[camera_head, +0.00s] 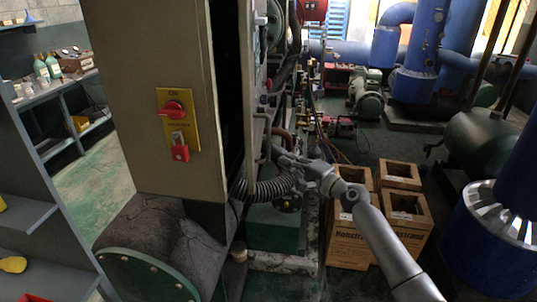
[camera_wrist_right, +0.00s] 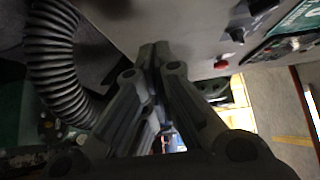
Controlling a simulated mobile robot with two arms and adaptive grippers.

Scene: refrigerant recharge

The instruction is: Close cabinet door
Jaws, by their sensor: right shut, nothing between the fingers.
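The beige cabinet (camera_head: 155,60) stands at centre left, with a red switch on a yellow plate and a red padlock on its side. Its door (camera_head: 249,85) is seen nearly edge-on, and a dark gap shows between door and cabinet body. My right gripper (camera_head: 281,154) is shut and empty beside the door's outer face, near its handle (camera_head: 263,135). In the right wrist view the closed fingertips (camera_wrist_right: 155,52) point at the grey door face (camera_wrist_right: 190,25). I cannot tell whether they touch it. My left gripper is out of view.
A ribbed hose (camera_head: 268,188) hangs just below my right gripper and shows beside it in the wrist view (camera_wrist_right: 58,60). Cardboard boxes (camera_head: 350,235) stand on the floor to the right. A grey shelf (camera_head: 35,180) is at the left.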

